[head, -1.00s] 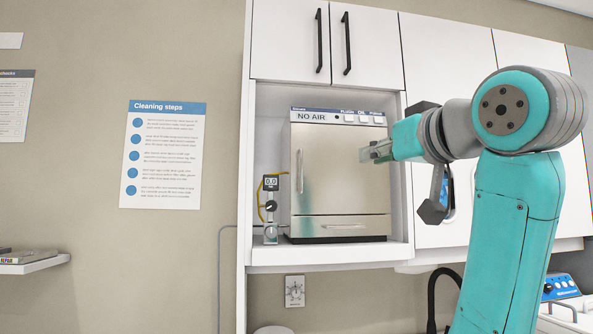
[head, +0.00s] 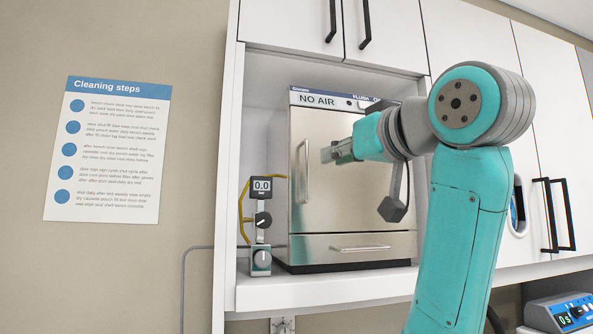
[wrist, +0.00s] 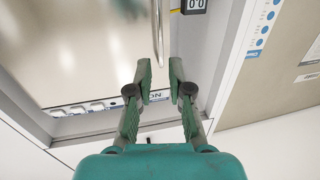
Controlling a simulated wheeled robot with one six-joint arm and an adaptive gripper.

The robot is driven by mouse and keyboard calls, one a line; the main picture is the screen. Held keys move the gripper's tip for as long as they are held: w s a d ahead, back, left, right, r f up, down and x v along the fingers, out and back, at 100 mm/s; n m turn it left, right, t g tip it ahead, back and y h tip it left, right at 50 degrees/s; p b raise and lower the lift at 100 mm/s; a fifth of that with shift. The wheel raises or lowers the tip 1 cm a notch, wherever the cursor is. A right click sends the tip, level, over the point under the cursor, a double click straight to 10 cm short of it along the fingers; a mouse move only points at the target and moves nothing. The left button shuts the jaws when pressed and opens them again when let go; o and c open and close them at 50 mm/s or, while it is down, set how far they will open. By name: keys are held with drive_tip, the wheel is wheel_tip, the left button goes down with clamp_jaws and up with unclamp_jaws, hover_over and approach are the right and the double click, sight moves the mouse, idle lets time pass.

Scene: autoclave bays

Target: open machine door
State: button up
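The machine is a steel cabinet with a "NO AIR" label, standing in a white bay. Its closed door (head: 345,205) has a vertical bar handle (head: 302,172) on its left side. My gripper (head: 328,154) is in front of the door, to the right of the handle in the head view. In the wrist view my gripper (wrist: 159,66) has its two green fingers apart with nothing between them. The handle (wrist: 158,32) shows there just beyond the fingertips, roughly in line with the gap. I see no contact with it.
A gauge reading 0.0 (head: 261,188) with a knob and yellow tube stands just left of the machine. A drawer (head: 352,247) lies below the door. White cupboards (head: 385,35) are above. A cleaning poster (head: 106,150) hangs on the left wall.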

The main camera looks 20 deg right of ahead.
sight(308, 165)
drive_tip(key=w, duration=0.3)
drive_tip(key=w+a, duration=0.1)
drive_tip(key=w, duration=0.3)
drive_tip(key=w+a, duration=0.1)
drive_tip(key=w, duration=0.2)
drive_tip(key=shift+w, duration=0.2)
clamp_jaws()
